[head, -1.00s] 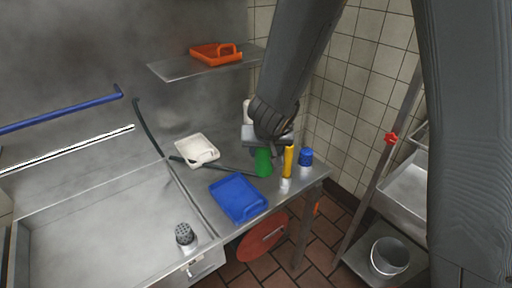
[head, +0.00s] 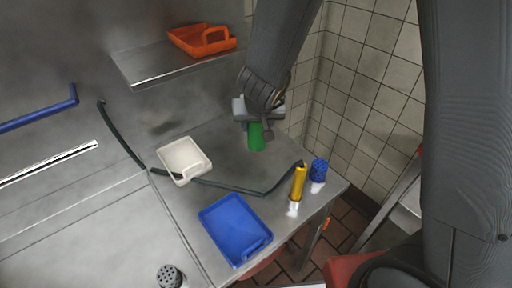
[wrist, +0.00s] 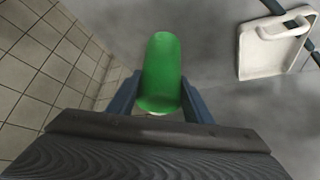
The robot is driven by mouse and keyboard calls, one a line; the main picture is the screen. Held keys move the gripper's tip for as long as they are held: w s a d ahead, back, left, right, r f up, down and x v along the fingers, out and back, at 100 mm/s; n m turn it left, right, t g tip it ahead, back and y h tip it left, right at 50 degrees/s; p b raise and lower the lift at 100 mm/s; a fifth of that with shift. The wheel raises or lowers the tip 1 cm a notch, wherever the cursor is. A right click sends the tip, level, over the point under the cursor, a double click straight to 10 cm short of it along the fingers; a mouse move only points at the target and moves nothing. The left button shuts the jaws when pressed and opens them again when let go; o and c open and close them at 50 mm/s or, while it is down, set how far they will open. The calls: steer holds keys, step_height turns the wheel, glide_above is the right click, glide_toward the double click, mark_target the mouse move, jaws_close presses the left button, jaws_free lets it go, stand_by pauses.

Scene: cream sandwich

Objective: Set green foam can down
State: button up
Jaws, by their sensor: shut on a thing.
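The green foam can (head: 256,137) is a green cylinder under my gripper (head: 257,122) near the back corner of the metal table (head: 215,145). In the wrist view the can (wrist: 161,75) sits between the two blue-grey fingers of my gripper (wrist: 160,103). My gripper is shut on it. In the head view the can looks upright, with its upper part hidden by the gripper. I cannot tell whether its bottom touches the table.
A white tray (head: 168,166), a blue tray (head: 207,222), a yellow can (head: 299,184) and a blue can (head: 319,171) stand on the table. A dark bent rod (head: 232,187) lies across it. An orange tray (head: 184,43) sits on the shelf (head: 135,75) above. The tiled wall (head: 350,100) is close.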

mark_target(257, 143)
steer(key=shift+f+b, duration=1.7)
steer(key=shift+f, duration=1.9)
steer(key=shift+f, duration=0.1)
steer(key=o, duration=1.4)
